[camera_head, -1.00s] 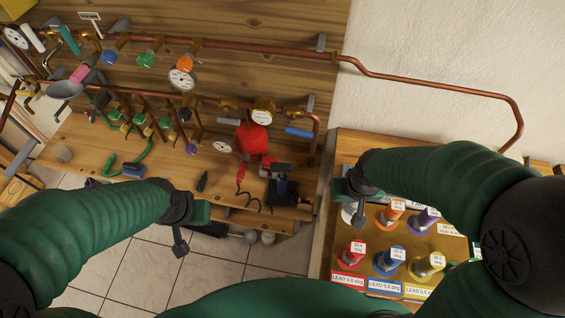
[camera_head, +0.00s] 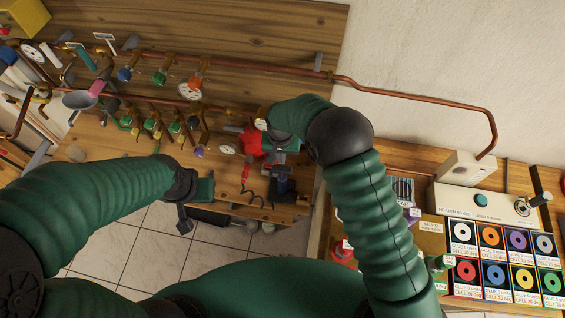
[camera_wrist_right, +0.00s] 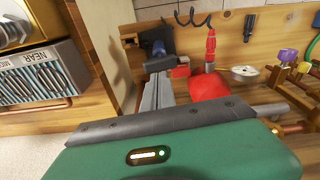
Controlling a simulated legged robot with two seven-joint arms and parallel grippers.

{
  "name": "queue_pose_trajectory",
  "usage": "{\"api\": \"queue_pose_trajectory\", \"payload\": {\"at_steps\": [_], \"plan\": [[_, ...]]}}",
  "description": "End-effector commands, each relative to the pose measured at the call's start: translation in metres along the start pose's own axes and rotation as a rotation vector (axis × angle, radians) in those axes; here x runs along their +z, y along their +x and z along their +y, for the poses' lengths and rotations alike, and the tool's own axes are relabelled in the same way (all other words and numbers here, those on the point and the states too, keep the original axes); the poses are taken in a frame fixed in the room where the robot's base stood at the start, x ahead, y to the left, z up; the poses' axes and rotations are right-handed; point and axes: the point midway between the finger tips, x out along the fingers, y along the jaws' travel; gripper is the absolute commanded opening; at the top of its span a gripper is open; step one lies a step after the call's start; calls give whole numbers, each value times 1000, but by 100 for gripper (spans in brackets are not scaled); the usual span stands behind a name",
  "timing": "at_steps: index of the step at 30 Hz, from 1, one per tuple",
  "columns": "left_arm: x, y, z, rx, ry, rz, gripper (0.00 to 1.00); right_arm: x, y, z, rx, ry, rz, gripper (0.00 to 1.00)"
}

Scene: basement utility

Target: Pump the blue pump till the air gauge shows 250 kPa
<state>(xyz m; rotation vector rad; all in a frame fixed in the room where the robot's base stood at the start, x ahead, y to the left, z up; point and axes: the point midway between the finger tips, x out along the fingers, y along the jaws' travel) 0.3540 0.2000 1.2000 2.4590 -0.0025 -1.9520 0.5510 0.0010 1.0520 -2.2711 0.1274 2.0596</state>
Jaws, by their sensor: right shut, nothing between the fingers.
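The blue pump (camera_head: 284,184) stands on the wooden bench; it is small and dark, with a black top. It also shows in the right wrist view (camera_wrist_right: 152,40), beyond my fingers. A red rounded vessel (camera_head: 250,141) is next to it, with a small white gauge dial (camera_head: 227,149) to its left; the reading is too small to tell. My right gripper (camera_wrist_right: 158,90) is shut and empty, pointing toward the pump area. In the head view my right wrist partly covers the space above the pump. My left gripper (camera_head: 184,220) hangs in front of the bench, away from the pump.
Copper pipes with coloured valves and gauges (camera_head: 190,91) run along the wooden back board. A black coiled hose (camera_head: 252,196) lies left of the pump. At right, a bench holds coloured disc cards (camera_head: 490,237) and a white heater box (camera_head: 470,200).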

Motion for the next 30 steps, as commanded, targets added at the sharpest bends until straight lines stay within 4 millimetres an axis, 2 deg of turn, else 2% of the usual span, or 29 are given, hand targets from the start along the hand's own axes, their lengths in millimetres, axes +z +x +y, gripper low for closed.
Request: {"api": "queue_pose_trajectory", "payload": {"at_steps": [14, 27, 30], "plan": [[1, 4, 0, 0, 0, 0, 0, -1, 8, -2, 2, 0, 0, 0], [10, 40, 0, 0, 0, 0, 0, 0, 64, -2, 1, 1, 0, 0], [10, 44, 0, 0, 0, 0, 0, -1, 70, -2, 1, 1, 1, 0]]}}
